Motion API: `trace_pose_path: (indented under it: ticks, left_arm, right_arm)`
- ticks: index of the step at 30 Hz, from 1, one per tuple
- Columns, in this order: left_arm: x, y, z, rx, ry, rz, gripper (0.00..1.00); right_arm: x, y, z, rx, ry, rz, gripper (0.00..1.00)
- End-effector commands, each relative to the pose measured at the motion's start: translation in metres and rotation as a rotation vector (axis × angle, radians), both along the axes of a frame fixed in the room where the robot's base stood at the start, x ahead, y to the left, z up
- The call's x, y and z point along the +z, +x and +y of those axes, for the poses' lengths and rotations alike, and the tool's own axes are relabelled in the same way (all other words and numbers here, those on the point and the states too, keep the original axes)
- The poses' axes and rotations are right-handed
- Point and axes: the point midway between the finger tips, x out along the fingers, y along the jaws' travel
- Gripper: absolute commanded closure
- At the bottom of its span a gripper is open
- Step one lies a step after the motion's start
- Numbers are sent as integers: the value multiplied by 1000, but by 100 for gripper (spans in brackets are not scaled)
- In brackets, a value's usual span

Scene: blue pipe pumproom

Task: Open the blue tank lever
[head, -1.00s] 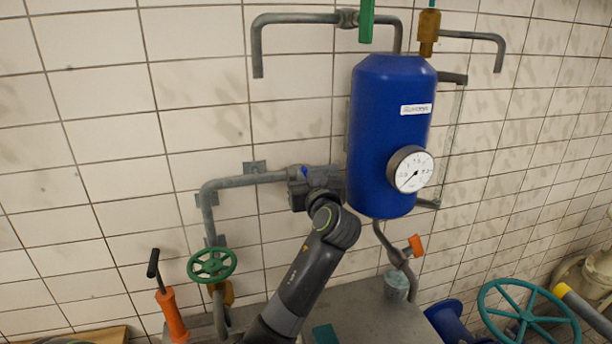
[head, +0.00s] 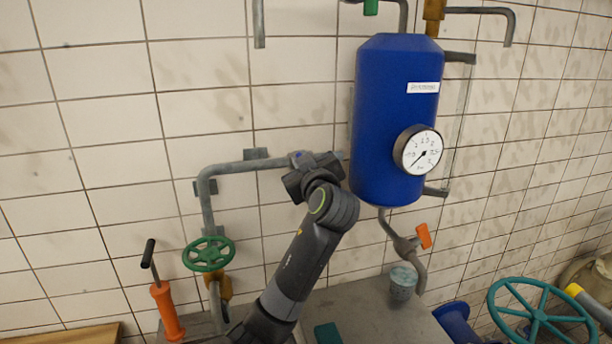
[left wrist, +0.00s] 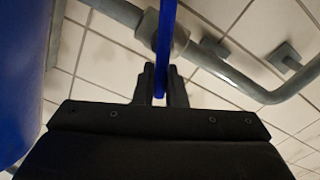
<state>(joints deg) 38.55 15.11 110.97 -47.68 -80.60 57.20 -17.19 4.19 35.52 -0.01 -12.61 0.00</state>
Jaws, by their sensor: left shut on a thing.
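The blue tank (head: 390,120) with its white label and round gauge hangs on the tiled wall. A blue lever (left wrist: 167,35) sits on a valve (left wrist: 147,28) in the grey pipe beside the tank. My left gripper (left wrist: 160,88) is shut on this lever, with a finger on each side of it. In the head view my left gripper (head: 318,172) is in front of the pipe, just left of the tank. It hides the valve and nearly all of the lever there. My right gripper is not in view.
A green handwheel (head: 208,254) and an orange hand pump (head: 166,310) are at the lower left. An orange-handled valve (head: 423,236) is below the tank, over a glass (head: 403,283) on a grey box. A teal wheel (head: 540,315) is at the lower right.

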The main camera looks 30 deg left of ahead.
Motion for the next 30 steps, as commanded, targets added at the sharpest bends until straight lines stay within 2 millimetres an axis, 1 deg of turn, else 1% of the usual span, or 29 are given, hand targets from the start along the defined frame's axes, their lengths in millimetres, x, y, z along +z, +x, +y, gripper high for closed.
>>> trace_pose_path:
  ticks: [1,3,12,24,30]
  left_arm:
    - [-7,-1,1,-1,-28,-38,100]
    - [-7,-2,2,0,-71,-90,100]
    - [-11,-6,6,-3,-257,-306,100]
    - [-19,-10,9,-6,-498,-592,100]
    - [-22,-11,10,-6,-602,-715,100]
  right_arm:
    - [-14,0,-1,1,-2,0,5]
    - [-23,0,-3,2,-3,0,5]
    - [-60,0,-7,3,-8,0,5]
    - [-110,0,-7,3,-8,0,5]
    - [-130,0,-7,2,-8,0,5]
